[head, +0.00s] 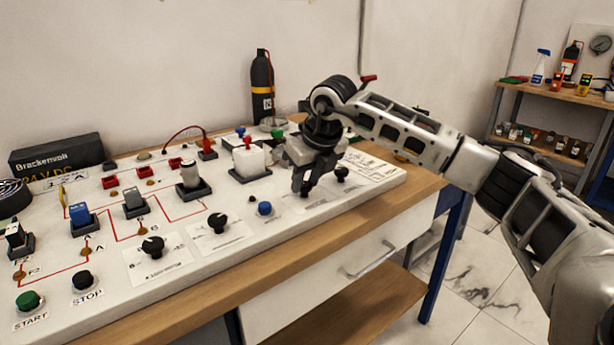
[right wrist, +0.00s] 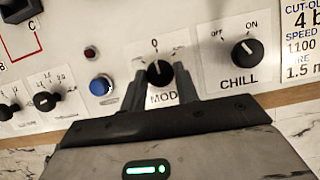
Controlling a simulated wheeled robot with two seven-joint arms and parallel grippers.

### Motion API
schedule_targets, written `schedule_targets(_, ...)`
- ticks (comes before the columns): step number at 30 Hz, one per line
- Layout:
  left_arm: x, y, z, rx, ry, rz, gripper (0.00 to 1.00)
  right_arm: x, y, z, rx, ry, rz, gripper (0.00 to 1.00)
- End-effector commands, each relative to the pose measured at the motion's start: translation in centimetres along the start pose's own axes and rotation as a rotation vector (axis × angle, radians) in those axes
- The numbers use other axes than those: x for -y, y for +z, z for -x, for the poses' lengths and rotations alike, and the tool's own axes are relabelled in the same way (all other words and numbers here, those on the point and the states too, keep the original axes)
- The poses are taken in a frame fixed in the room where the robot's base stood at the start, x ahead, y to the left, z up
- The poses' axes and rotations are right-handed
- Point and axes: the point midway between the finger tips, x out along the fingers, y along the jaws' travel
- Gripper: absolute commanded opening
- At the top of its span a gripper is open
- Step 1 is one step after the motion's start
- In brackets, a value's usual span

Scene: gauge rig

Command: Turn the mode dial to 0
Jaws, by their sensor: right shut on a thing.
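The mode dial (right wrist: 160,73) is a round black knob on a white label plate. It sits between the two fingers of my right gripper (right wrist: 161,88), which is shut on it. A "0" is printed above the dial, and its pale mark points up, roughly toward that 0. The fingers hide part of the word below it. In the head view my right gripper (head: 318,188) reaches down to the right part of the panel, and the dial itself is hidden there. My left gripper is not in view.
The chill dial (right wrist: 246,52) is close on the right of the mode dial, and a blue button (right wrist: 101,87) is on its left. The white panel (head: 110,300) also carries black knobs (head: 152,246), switches and red wires. A black bottle (head: 262,85) stands behind it.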

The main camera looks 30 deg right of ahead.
Motion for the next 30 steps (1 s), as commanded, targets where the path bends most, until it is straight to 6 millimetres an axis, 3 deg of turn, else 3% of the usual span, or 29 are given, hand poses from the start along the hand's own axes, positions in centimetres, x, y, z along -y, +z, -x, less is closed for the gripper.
schedule_targets(19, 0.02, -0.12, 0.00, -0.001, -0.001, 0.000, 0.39, -0.04, 0.08, 0.08, 0.002, -0.021, -0.054, 0.08)
schedule_targets(20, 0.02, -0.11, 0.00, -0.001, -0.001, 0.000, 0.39, -0.04, 0.08, 0.08, 0.002, -0.021, -0.054, 0.33)
schedule_targets(22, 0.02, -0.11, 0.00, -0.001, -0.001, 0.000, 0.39, -0.04, 0.08, 0.07, 0.002, -0.021, -0.054, 0.52)
schedule_targets(30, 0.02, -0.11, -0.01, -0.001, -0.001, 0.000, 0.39, -0.04, 0.04, 0.07, 0.001, -0.021, -0.053, 0.52)
